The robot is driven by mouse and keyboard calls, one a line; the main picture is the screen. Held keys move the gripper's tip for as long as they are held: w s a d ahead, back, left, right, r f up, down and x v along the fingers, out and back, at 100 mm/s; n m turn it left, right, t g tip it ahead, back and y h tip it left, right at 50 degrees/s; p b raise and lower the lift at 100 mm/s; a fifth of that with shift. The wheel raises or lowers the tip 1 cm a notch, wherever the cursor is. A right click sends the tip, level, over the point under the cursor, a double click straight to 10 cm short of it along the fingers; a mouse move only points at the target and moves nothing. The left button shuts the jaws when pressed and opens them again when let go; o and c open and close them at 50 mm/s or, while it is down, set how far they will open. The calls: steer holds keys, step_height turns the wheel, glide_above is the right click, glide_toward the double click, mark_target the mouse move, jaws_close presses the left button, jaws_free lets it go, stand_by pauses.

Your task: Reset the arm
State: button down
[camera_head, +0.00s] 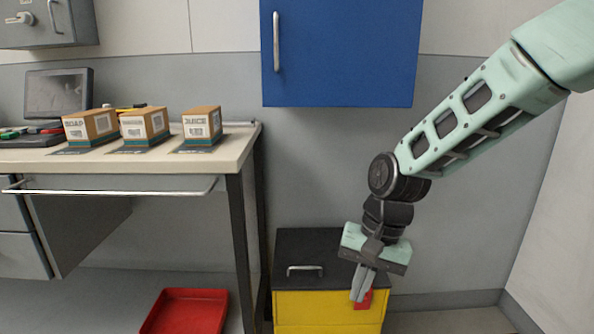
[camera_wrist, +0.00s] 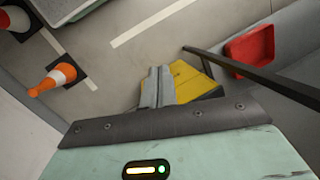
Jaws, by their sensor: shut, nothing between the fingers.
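My arm reaches in from the upper right in the head view, bent down at the wrist. My gripper (camera_head: 362,284) points downward in front of the yellow cabinet with a dark top (camera_head: 327,305). Its fingers are together with nothing between them. In the wrist view the shut fingers of my gripper (camera_wrist: 158,88) show in the middle, with the yellow cabinet (camera_wrist: 192,82) just behind and to their right. Whether the gripper touches the cabinet cannot be told.
A desk (camera_head: 120,165) at left holds three labelled boxes, among them the juice box (camera_head: 202,125). A blue wall cabinet (camera_head: 340,52) hangs above. A red bin (camera_head: 187,312) lies on the floor. Traffic cones (camera_wrist: 56,77) stand in the wrist view.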

steer(key=s+d+r+n+t+h, duration=0.15)
steer(key=s+n, duration=0.35)
steer(key=s, duration=0.6)
steer(key=s+d+r+n+h, duration=0.1)
steer(key=s+d+r+n, duration=0.1)
steer(key=s+n, duration=0.65)
step_height(320, 180, up, 20)
steer(key=s+m+p, duration=0.1)
steer(key=m+p, duration=0.2)
steer(key=p, duration=1.7)
steer(key=shift+s+a, duration=0.3)
steer(key=shift+r, duration=0.1)
